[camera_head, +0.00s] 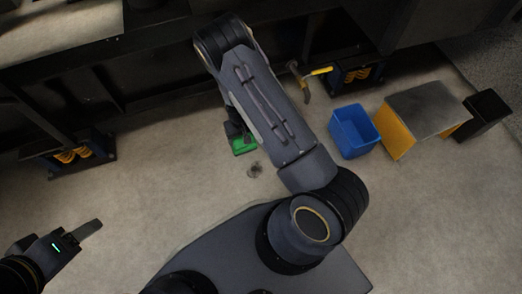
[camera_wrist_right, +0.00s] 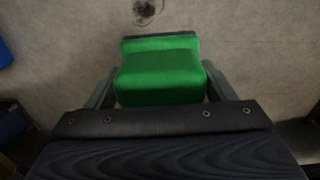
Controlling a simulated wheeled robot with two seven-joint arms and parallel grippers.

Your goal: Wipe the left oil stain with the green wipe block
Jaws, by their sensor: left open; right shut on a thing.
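The green wipe block (camera_wrist_right: 160,72) is held between the fingers of my right gripper (camera_wrist_right: 160,90) in the right wrist view. In the head view the block (camera_head: 243,147) shows as a small green patch beside my right arm, low over the floor; I cannot tell whether it touches. A dark oil stain (camera_head: 255,170) lies on the floor just below the block in the head view. It also shows at the top of the right wrist view (camera_wrist_right: 146,8), apart from the block. My left gripper (camera_head: 88,232) is open and empty at the lower left.
A blue bin (camera_head: 354,132), a yellow box with a grey top (camera_head: 421,112) and a dark box (camera_head: 487,113) stand at the right. A yellow-handled hammer (camera_head: 308,78) is near the dark frame (camera_head: 150,70) at the back.

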